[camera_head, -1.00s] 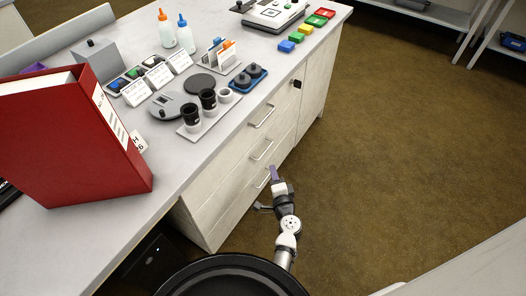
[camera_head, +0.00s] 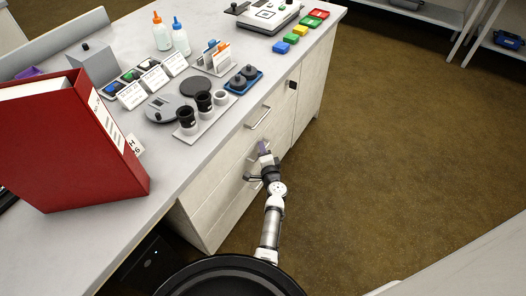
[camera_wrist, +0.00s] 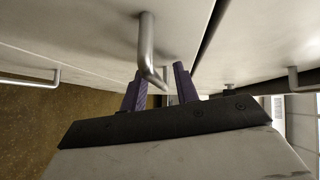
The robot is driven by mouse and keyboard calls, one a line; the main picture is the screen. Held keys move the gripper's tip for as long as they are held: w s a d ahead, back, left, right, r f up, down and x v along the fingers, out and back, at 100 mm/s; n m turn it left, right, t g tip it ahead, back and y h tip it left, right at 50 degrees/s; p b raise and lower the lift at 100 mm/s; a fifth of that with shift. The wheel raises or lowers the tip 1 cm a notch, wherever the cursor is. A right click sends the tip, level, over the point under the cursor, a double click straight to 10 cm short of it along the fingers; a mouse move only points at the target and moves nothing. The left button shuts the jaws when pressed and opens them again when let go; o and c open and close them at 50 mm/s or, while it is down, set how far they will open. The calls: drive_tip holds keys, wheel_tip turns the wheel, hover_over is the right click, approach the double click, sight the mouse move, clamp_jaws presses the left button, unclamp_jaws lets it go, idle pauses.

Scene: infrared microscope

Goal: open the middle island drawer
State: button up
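The island's drawer front carries a column of silver bar handles. The top drawer handle (camera_head: 260,117) is clear of my gripper. My gripper (camera_head: 263,147), with purple fingers, is at the middle drawer, and it hides most of that drawer's handle in the head view. In the wrist view, my gripper (camera_wrist: 160,88) is open, its two fingers apart. A silver handle (camera_wrist: 148,45) passes between them, seeming closer to the left finger; contact cannot be told. The middle drawer looks closed, its front flush with the others. The bottom handle is partly hidden behind my gripper.
The island top (camera_head: 205,160) carries a red binder (camera_head: 70,145), bottles, cups, and coloured blocks. A cabinet door with a dark latch (camera_head: 293,85) is right of the drawers. The brown floor (camera_head: 390,150) to the right is free.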

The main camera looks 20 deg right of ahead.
clamp_jaws()
drive_tip(key=shift+s+d, duration=0.1)
idle(0.3)
